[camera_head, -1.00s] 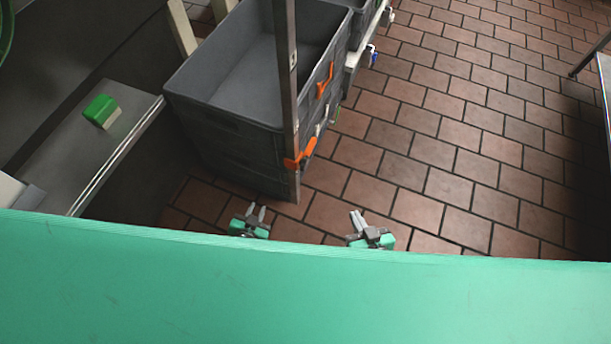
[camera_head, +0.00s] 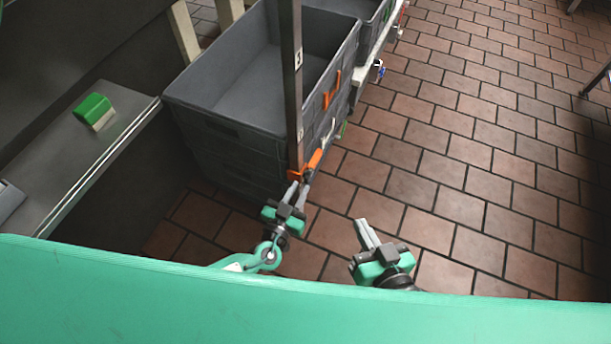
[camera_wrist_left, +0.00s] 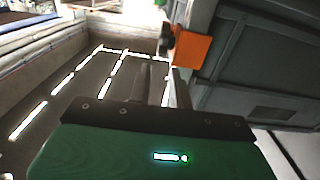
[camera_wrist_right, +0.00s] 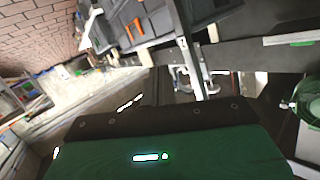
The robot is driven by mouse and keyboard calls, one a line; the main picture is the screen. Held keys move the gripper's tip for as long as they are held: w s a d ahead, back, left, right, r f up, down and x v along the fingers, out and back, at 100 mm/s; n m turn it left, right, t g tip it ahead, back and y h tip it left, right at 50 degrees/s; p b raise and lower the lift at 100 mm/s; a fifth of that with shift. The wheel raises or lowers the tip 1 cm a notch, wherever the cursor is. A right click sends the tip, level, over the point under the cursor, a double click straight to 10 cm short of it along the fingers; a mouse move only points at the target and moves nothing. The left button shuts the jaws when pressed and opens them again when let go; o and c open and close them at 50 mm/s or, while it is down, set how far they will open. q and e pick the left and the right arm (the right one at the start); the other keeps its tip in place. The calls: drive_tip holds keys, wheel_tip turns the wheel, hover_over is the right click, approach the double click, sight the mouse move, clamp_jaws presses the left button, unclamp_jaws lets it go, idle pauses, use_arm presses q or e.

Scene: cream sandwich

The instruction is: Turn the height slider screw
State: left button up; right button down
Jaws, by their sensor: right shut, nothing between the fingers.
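An orange slider (camera_head: 296,173) sits on an upright metal post (camera_head: 292,80) in front of the grey crates. The left wrist view shows an orange block (camera_wrist_left: 193,50) with a dark screw knob (camera_wrist_left: 168,40) on its left side. My left gripper (camera_head: 296,184) is open, its fingertips just below the orange slider. A gap shows between its fingers in the left wrist view; contact with the knob cannot be told. My right gripper (camera_head: 362,222) is shut and empty, over the floor to the right of the post.
Stacked grey crates (camera_head: 190,90) stand behind the post. Another orange part (camera_head: 332,90) is on the crate side. A metal counter (camera_head: 75,155) with a green-and-white block (camera_head: 95,108) is at the left. Open tiled floor (camera_head: 470,170) lies to the right.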

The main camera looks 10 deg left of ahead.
sight(308, 174)
use_arm(q)
drive_tip(key=x, duration=0.5)
use_arm(e)
drive_tip(key=shift+s+d+f+g, duration=0.1)
drive_tip(key=shift+s+f+g, duration=0.2)
drive_tip(key=shift+f+g, duration=0.2)
use_arm(q)
clamp_jaws()
